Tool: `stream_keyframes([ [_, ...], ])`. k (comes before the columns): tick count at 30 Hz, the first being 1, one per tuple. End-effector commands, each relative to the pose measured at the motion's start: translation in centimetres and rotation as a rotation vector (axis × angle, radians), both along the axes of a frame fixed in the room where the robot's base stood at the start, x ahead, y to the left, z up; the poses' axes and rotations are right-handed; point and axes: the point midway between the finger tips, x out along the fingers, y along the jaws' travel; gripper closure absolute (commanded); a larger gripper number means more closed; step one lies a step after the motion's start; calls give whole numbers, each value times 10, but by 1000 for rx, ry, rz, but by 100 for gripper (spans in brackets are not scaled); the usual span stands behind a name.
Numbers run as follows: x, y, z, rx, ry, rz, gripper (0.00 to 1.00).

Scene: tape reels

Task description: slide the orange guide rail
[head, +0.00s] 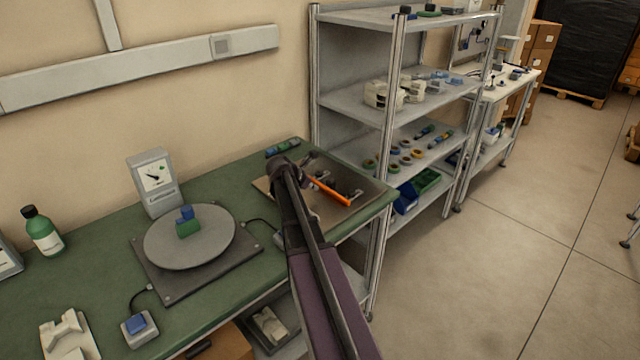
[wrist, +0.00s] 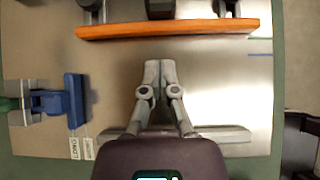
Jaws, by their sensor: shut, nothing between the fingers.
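The orange guide rail (head: 328,192) lies on a metal plate (head: 262,187) at the far right end of the green bench, partly hidden by my arm in the head view. In the wrist view the rail (wrist: 165,30) runs across the top of the picture, with dark and grey mounts behind it. My gripper (wrist: 160,66) is shut and empty, its fingertips pointing at the middle of the rail. A strip of bare plate shows between the tips and the rail in that view; I cannot tell their height above the plate. In the head view my gripper is mostly hidden.
In the wrist view, a blue block (wrist: 74,101) on a grey mount stands at left, beside small white labels, and a grey bar (wrist: 225,134) lies behind my fingers. A turntable (head: 190,240) and a dial gauge (head: 154,182) stand left on the bench. Metal shelves (head: 355,97) stand behind.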

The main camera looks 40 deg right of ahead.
Motion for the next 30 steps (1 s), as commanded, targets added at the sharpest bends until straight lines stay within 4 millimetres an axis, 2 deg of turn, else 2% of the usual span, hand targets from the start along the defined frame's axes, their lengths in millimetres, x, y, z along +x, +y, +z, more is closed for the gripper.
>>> stream_keyframes([
  [1,-1,5,10,0,1,1,100],
  [15,-5,45,48,2,2,1,100],
  [22,-6,58,59,3,1,1,100],
  [30,-6,62,62,2,1,-1,100],
])
